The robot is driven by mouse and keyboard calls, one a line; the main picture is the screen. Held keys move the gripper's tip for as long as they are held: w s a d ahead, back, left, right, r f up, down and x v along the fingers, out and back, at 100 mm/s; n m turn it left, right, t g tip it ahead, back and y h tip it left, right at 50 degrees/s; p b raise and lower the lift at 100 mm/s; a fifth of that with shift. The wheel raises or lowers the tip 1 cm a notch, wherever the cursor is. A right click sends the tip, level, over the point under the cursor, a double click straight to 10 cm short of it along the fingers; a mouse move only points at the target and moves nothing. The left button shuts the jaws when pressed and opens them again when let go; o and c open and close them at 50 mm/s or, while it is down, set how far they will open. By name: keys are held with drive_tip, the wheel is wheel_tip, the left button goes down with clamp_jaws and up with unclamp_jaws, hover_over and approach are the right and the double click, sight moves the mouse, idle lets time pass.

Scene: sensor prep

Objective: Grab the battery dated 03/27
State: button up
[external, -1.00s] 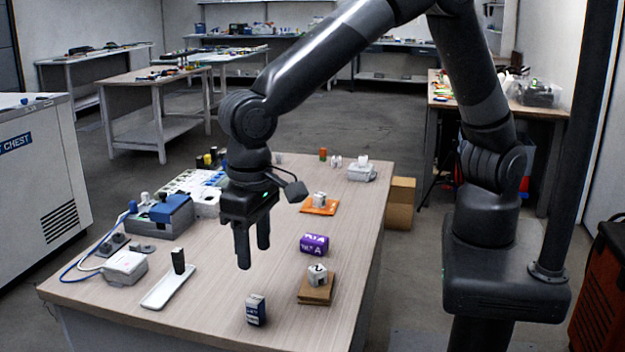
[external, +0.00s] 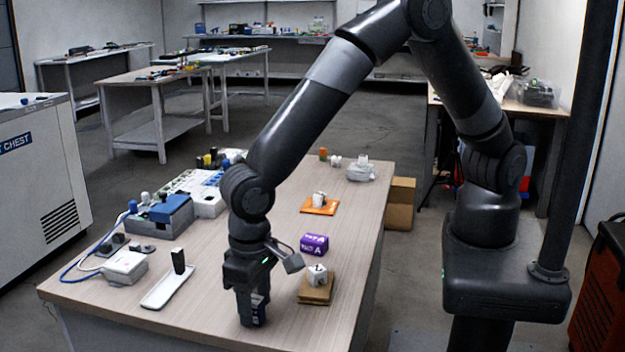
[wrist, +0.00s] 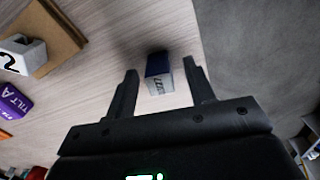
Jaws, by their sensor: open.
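A small battery block (wrist: 159,74), dark blue at one end and pale at the other with dark printing, stands on the table near its front edge. The printing is too small and blurred to read as a date. My gripper (wrist: 162,70) is open, with one finger on each side of the block in the wrist view. Small gaps show on both sides, so the fingers look apart from it. In the external view my gripper (external: 253,320) is low over the front of the table and its fingers mostly hide the block.
A white block marked 2 (external: 317,275) sits on a brown pad (external: 316,294) to the right, with a purple TILT A block (external: 314,244) behind it. A white tray (external: 165,293) with a black block (external: 178,260) lies left. Bare tabletop (external: 212,290) lies between.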

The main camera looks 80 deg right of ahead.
drive_tip(key=shift+f, duration=0.1)
drive_tip(key=shift+c, duration=0.3)
drive_tip(key=c, duration=1)
